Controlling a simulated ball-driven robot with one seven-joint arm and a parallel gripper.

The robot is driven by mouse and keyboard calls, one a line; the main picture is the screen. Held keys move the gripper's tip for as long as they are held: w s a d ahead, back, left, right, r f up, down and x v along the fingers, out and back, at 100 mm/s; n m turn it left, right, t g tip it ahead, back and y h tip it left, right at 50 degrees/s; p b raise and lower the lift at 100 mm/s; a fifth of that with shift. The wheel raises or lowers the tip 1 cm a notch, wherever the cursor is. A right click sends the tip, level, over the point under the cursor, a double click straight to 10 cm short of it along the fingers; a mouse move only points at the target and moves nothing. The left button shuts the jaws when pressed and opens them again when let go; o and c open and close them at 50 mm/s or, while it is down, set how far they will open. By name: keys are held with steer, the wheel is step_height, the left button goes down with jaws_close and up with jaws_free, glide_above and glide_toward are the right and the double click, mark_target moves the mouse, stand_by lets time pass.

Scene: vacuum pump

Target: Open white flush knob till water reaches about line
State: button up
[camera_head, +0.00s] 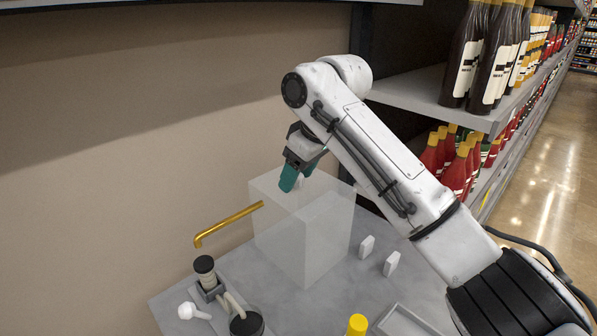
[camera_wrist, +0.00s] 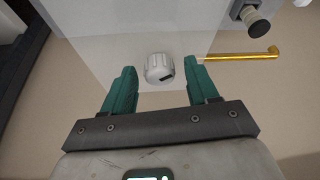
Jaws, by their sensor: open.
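The white flush knob (camera_wrist: 159,68) shows in the wrist view, on the translucent tank (camera_wrist: 100,30). It has a ribbed rim and a dark mark on its lower right side. My gripper (camera_wrist: 162,78) is open, with its two green fingers on either side of the knob and apart from it. In the head view my gripper (camera_head: 297,178) points down at the top of the tank (camera_head: 300,235), and the knob is mostly hidden behind the fingers. I cannot make out a water level or line on the tank.
A gold pipe (camera_head: 228,224) reaches the tank's left side. A pump with a black knob (camera_head: 204,265) and a white piece (camera_head: 190,311) stand at front left. Two small white blocks (camera_head: 367,246) and (camera_head: 391,263), a yellow-capped item (camera_head: 357,325) and a tray (camera_head: 402,322) lie right. Bottle shelves (camera_head: 420,92) stand behind.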

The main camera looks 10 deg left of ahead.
steer(key=c, duration=1)
steer(key=shift+c, duration=0.2)
steer(key=shift+r, duration=0.1)
steer(key=m+p, duration=0.2)
steer(key=m+t+p, duration=0.1)
steer(key=m+p, duration=0.1)
steer(key=p, duration=0.1)
steer(key=shift+s+a+r+h, duration=0.15)
steer(key=shift+h, duration=0.25)
steer(key=m+t+h+p, duration=0.1)
steer(key=m+p, duration=0.2)
steer(key=shift+f, duration=0.25)
